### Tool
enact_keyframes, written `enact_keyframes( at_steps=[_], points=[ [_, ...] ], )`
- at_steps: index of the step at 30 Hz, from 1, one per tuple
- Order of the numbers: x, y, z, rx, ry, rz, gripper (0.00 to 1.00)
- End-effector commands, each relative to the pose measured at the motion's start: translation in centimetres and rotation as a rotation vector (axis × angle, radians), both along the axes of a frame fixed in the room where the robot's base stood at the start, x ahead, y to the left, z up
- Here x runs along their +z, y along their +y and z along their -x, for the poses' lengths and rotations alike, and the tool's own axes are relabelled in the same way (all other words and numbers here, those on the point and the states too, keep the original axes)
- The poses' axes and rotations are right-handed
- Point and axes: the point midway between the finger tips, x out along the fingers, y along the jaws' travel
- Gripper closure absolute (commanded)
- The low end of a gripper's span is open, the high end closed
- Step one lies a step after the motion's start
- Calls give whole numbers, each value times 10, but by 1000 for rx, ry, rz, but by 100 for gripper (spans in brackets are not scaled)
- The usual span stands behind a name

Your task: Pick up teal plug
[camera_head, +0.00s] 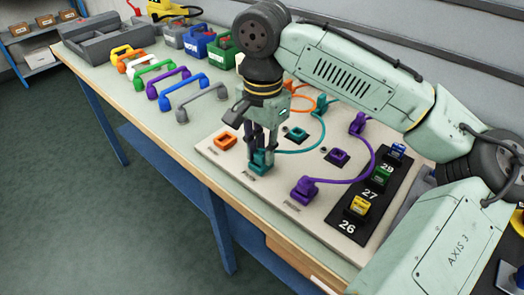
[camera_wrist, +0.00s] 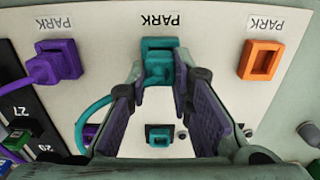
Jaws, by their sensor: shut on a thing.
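The teal plug (camera_head: 258,168) is at the teal PARK socket at the front edge of the pale board; whether it is fully seated cannot be told. It also shows in the wrist view (camera_wrist: 158,66), below the PARK label. My gripper (camera_head: 260,148) points down over the plug and is shut on it. In the wrist view its two fingers (camera_wrist: 158,92) flank the plug's body. A teal cable (camera_head: 303,149) runs from the plug to a teal connector farther back. An empty-looking teal socket (camera_head: 295,134) lies behind the gripper, also in the wrist view (camera_wrist: 159,136).
An orange PARK socket (camera_head: 225,141) is left of the plug and a purple plug (camera_head: 304,188) right of it. A purple socket (camera_head: 338,157) and a black strip (camera_head: 346,224) with coloured blocks are farther right. Several coloured handles (camera_head: 184,88) lie at the left.

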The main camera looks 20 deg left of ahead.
Motion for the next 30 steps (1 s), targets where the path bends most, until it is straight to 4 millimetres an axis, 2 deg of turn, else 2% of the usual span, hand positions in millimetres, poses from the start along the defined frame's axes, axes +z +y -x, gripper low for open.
enact_keyframes(
  at_steps=[5,11,24,30],
  points=[
    [11,0,0,0,-1,-1,100],
    [34,-2,4,1,-2,0,100],
    [43,-56,102,-1,-4,0,100],
    [47,-71,130,0,-2,1,100]
  ],
)
